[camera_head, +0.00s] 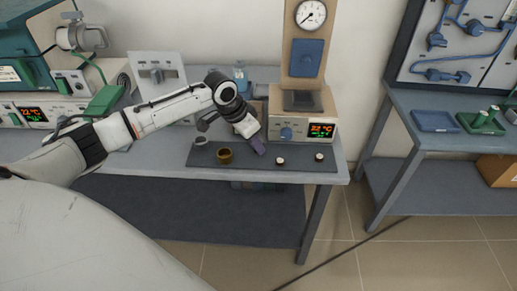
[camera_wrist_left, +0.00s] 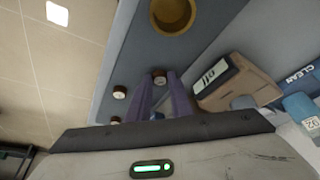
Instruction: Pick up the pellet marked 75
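Small dark pellets with pale tops stand on the dark mat (camera_head: 300,167). In the head view one pellet (camera_head: 280,160) is just right of my left gripper (camera_head: 261,150) and another pellet (camera_head: 319,156) is farther right. The left wrist view shows three: a pellet (camera_wrist_left: 160,76) in line with the gap between my purple fingertips, a second pellet (camera_wrist_left: 120,92) and a third pellet (camera_wrist_left: 115,119). The fingers are apart; I cannot tell whether they touch the first pellet. It is hidden behind the gripper in the head view. No pellet's number is readable. My right gripper is out of view.
A brown cup (camera_head: 225,156) stands on the mat left of the gripper. Behind the mat is a furnace (camera_head: 302,112) with a lit display. A teal furnace (camera_head: 25,75) is at the far left. The mat's right end and the bench's front edge are clear.

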